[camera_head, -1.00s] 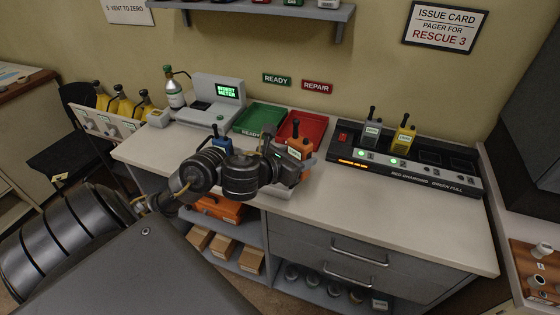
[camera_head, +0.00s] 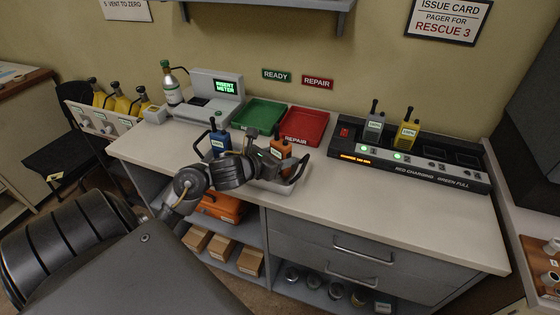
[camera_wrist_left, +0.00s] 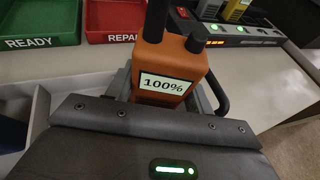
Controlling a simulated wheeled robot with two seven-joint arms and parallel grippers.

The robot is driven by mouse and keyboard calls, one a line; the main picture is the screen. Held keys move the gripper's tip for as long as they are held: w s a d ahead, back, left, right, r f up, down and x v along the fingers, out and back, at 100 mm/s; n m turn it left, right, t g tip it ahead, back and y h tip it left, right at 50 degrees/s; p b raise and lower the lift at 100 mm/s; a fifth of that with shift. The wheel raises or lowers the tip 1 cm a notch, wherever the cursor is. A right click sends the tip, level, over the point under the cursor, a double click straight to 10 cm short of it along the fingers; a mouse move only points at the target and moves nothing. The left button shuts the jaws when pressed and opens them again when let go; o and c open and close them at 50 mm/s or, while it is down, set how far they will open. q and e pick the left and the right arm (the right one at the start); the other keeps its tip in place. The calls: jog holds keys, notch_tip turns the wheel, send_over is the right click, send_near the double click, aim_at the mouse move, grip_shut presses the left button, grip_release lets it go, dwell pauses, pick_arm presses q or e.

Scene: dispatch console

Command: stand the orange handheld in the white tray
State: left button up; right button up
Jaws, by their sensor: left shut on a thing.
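The orange handheld (camera_head: 279,149) is upright in my left gripper (camera_head: 283,162), just above or inside the right part of the white tray (camera_head: 282,187). I cannot tell whether its base touches the tray floor, because my gripper hides it. In the left wrist view the orange handheld (camera_wrist_left: 172,75) shows a 100% label, between the fingers of my left gripper (camera_wrist_left: 168,92). The tray's pale wall (camera_wrist_left: 39,116) shows at left there. My right gripper is out of view.
A blue handheld (camera_head: 219,143) stands at the tray's left part. Behind are a green READY tray (camera_head: 262,112) and a red REPAIR tray (camera_head: 305,126). A charger (camera_head: 430,165) at right holds grey and yellow handhelds. The counter in front of the charger is clear.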

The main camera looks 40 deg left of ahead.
pick_arm(q)
jog(key=shift+f, duration=0.7)
jog(key=shift+f, duration=0.1)
jog(key=shift+f, duration=0.15)
jog(key=o, duration=1.1)
jog(key=shift+o, duration=0.2)
